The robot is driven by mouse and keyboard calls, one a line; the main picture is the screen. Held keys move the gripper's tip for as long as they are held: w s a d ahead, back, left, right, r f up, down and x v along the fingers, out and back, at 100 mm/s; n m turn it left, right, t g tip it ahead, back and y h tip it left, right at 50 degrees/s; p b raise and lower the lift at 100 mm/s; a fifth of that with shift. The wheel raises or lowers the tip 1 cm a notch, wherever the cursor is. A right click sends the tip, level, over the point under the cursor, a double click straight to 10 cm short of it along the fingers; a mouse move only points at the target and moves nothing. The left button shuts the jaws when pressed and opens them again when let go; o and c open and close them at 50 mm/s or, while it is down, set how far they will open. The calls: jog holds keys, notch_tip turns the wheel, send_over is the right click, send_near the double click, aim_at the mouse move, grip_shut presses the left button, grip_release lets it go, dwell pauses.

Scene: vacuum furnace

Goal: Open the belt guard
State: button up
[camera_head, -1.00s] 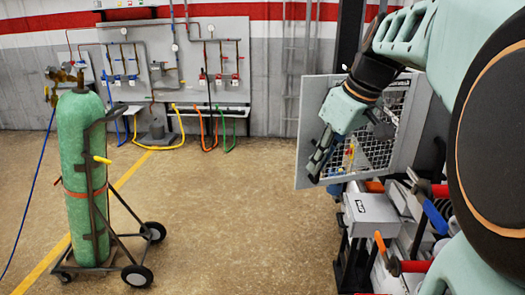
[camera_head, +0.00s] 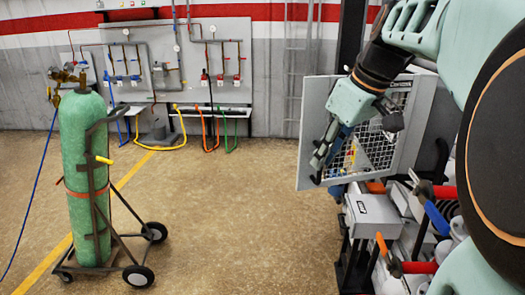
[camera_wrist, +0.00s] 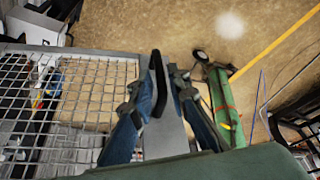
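The belt guard (camera_head: 398,160) is a grey panel with a wire-mesh window, standing swung out on the right of the head view. In the wrist view its mesh (camera_wrist: 80,75) fills the left side, and a plain grey edge strip (camera_wrist: 168,135) shows below and between my fingers. My gripper (camera_head: 318,168) is at the guard's left, free edge, pointing down. I cannot tell whether the fingers touch the guard. The guard's hinge side is partly hidden by my arm.
A grey box (camera_head: 372,212) and tools with red and blue handles (camera_head: 438,216) crowd the area below the guard. A green gas cylinder (camera_head: 84,170) stands on a wheeled cart at the left. The floor (camera_head: 235,215) between them is clear.

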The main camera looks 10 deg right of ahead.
jog(key=v, duration=1)
